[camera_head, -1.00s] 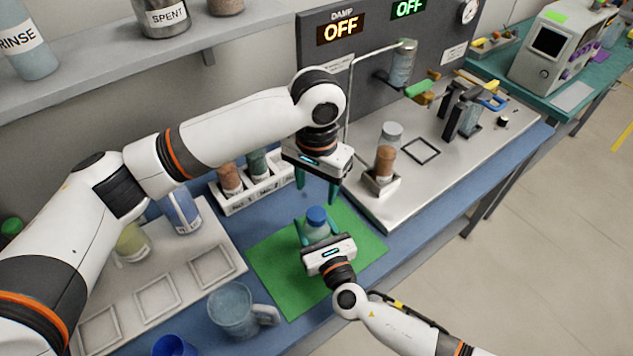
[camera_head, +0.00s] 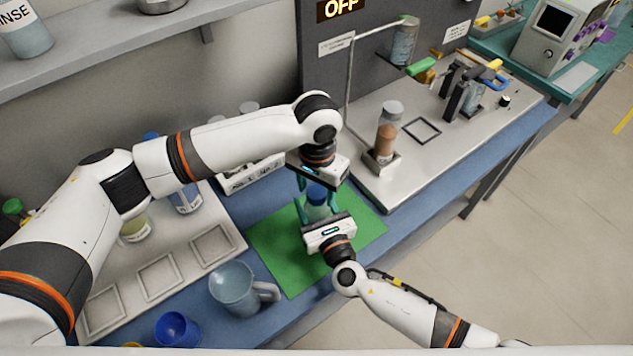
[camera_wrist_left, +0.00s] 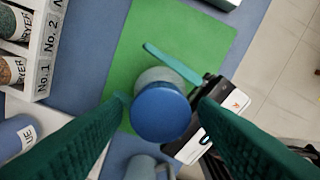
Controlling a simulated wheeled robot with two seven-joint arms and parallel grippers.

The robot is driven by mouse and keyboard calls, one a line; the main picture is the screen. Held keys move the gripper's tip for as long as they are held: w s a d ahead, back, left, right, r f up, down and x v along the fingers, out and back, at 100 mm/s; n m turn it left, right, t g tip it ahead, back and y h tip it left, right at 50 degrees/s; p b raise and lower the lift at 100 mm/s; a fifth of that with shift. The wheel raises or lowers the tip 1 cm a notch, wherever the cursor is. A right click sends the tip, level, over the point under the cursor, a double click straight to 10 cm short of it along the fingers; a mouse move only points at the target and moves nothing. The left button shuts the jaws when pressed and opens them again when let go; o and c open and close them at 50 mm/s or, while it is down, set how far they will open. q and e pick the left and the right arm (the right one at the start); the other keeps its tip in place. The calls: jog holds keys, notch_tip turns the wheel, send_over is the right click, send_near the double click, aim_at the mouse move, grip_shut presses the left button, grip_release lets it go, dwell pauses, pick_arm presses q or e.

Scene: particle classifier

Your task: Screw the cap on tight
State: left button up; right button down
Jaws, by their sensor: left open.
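A small bottle (camera_head: 317,213) with a blue cap (camera_head: 316,190) stands upright over the green mat (camera_head: 285,270). In the left wrist view the cap (camera_wrist_left: 160,114) hides most of the bottle (camera_wrist_left: 160,76). My right gripper (camera_head: 320,217) has its fingers around the bottle's body from the front and is shut on it. My left gripper (camera_head: 315,186) points down from above the bottle. Its green fingers are open, one on each side of the cap, and a gap shows on both sides in the left wrist view (camera_wrist_left: 163,101). Whether the cap sits fully down cannot be seen.
A blue-grey mug (camera_head: 232,288) and a blue cup (camera_head: 177,330) stand at the front left. A white rack (camera_head: 252,176) of jars is behind the mat. A metal plate with a jar (camera_head: 386,138) is to the right. The mat's front is clear.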

pick_arm(q)
jog(key=c, duration=1)
jog(key=o, duration=1.1)
jog(key=shift+o, duration=0.2)
notch_tip(320, 180, up, 12)
pick_arm(e)
jog(key=shift+c, duration=2.2)
grip_release()
